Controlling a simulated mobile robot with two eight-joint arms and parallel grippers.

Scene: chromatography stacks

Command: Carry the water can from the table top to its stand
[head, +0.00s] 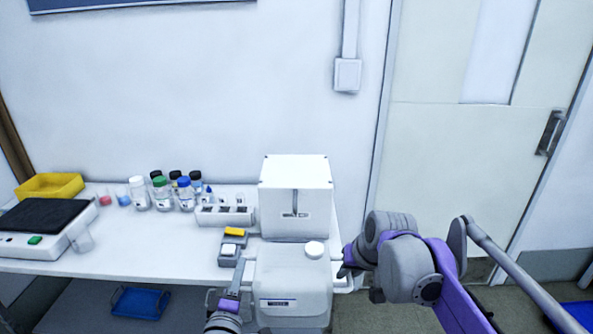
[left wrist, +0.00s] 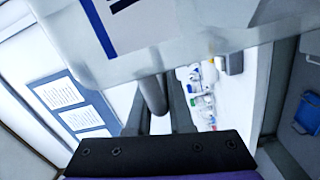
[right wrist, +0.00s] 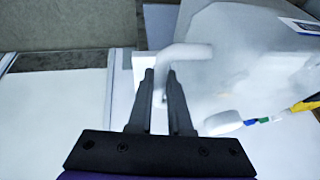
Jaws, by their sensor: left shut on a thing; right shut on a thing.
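The water can (head: 292,287) is a whitish, translucent, boxy can with a round white cap (head: 313,249) and a label on its front. It looks upright, in front of the white box at the table's right end. My left gripper (head: 238,273) is shut on the can's left side handle; the left wrist view shows this bar (left wrist: 152,95) between the fingers. My right gripper (head: 346,268) is shut on the right side handle, whose bent bar (right wrist: 185,58) shows in the right wrist view. The can's underside is hidden. I cannot make out which thing is its stand.
A white box (head: 295,207) with a front slot stands close behind the can. Left of it are small yellow and grey blocks (head: 232,240), a white rack (head: 225,216) and several capped bottles (head: 161,194). A black-topped device (head: 35,222) and yellow tray (head: 50,186) are far left.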

